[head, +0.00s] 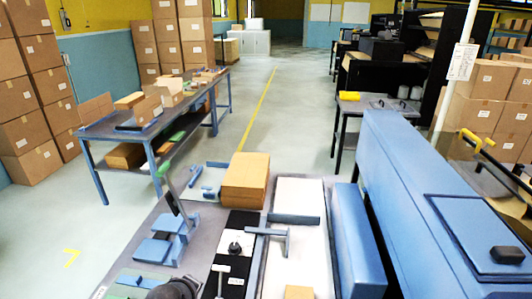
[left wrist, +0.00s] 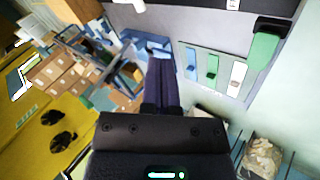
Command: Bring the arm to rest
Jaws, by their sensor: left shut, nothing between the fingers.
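My left gripper (left wrist: 161,60) shows in the left wrist view, its dark fingers together with nothing between them. In the head view a dark rounded part at the bottom edge looks like my left arm, but the fingers cannot be made out there. My right gripper is in neither view.
The near workbench (head: 140,230) carries a brown block (head: 245,180), a blue fixture (head: 168,240) and a white panel (head: 298,245). A large blue machine (head: 430,190) stands at right. A second table (head: 130,135) stands at left; the aisle floor (head: 275,110) is clear.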

